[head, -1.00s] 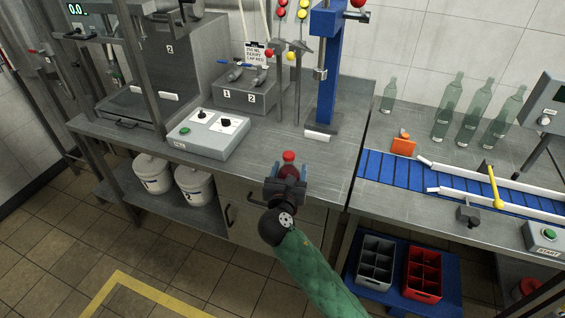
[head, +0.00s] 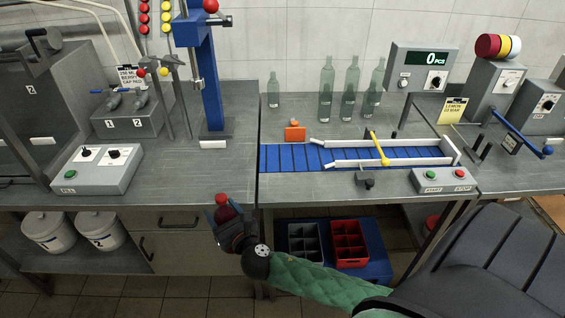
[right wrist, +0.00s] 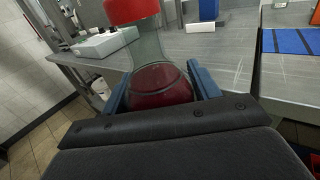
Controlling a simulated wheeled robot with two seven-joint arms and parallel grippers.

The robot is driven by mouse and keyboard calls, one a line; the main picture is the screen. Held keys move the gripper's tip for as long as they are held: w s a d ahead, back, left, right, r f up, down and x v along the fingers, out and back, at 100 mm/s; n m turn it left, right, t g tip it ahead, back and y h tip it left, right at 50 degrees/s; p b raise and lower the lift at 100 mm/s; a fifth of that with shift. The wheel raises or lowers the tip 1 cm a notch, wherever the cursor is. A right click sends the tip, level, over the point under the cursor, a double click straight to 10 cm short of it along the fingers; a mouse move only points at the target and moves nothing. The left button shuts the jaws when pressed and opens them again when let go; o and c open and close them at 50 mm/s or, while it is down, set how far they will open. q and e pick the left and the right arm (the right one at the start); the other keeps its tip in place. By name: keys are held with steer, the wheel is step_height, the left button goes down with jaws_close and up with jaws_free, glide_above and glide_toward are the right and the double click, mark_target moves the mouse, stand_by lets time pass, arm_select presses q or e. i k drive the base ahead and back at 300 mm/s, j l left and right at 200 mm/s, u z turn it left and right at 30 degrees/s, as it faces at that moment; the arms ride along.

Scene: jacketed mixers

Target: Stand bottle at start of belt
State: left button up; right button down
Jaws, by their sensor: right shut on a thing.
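My right gripper (head: 222,212) is shut on a bottle with a red cap and dark red contents, held in front of the bench edge. In the right wrist view the bottle (right wrist: 158,80) sits between the blue fingers, its red cap toward the top of the picture. The blue belt (head: 290,158) lies on the right bench, with its bare left end right of and beyond the gripper. White guide rails (head: 390,163) run along its right part. My left gripper is not in view.
An orange block (head: 295,133) stands behind the belt's left end. Several empty glass bottles (head: 326,90) stand at the back. A yellow bar (head: 379,148) crosses the belt. A start-stop box (head: 443,180) is at the front. Grey and red crates (head: 349,245) are below.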

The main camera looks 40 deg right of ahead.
mark_target(291, 157)
steer(key=k+l, duration=0.15)
steer(key=l, duration=0.2)
steer(key=k+l, duration=0.2)
steer(key=l, duration=0.15)
steer(key=k+l, duration=0.15)
steer(key=l, duration=0.2)
steer(key=k+l, duration=0.15)
steer(key=l, duration=0.25)
